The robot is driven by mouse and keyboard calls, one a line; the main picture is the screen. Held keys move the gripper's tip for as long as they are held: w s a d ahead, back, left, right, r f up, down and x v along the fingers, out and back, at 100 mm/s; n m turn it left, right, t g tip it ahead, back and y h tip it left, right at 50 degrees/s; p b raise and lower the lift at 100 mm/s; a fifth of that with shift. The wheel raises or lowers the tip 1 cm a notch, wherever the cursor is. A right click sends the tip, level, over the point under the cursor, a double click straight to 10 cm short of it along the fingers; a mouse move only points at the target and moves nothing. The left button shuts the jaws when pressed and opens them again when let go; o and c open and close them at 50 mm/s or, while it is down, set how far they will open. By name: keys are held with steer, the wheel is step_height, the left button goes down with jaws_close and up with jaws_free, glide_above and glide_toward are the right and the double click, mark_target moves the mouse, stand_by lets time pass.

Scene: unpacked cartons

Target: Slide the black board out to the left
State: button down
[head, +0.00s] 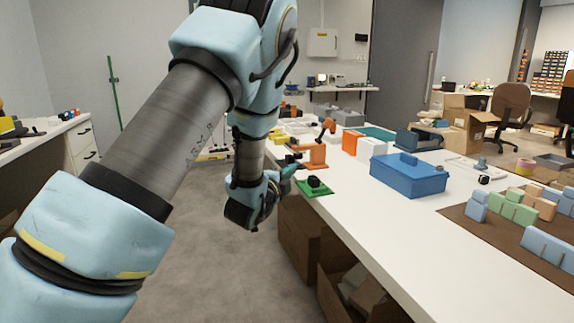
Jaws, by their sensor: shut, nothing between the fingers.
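My arm reaches from the left across the aisle to the near-left edge of the white table (345,205). My gripper (272,193) is at that edge, small and partly hidden by my own wrist. It is shut with nothing in it. A green board (318,190) with a black round part on it lies at the table edge just right of my gripper. Behind it stands an orange fixture (314,156), with small dark parts beside it. I cannot make out a black board for certain; it may be hidden behind my wrist or too small to tell.
A blue box (408,178) stands mid-table, with a white box (372,147) and an orange box (351,141) behind it. A brown mat (478,228) holds several coloured blocks at right. The floor (215,245) left of the table is clear.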

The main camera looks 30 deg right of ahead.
mark_target(279, 160)
steer(key=shift+w+d, duration=0.35)
steer(key=shift+w, duration=0.5)
steer(key=shift+w+d, duration=0.35)
steer(key=shift+w, duration=0.5)
steer(key=shift+w+d, duration=0.35)
steer(key=shift+w, duration=0.5)
steer(key=shift+w, duration=0.1)
steer(key=w+b, duration=0.1)
steer(key=w, duration=0.1)
steer(key=w+b, duration=0.1)
steer(key=w, duration=0.2)
steer(key=w+d+b, duration=0.1)
steer(key=w, duration=0.1)
steer(key=shift+w+f, duration=0.15)
steer(key=shift+w, duration=0.55)
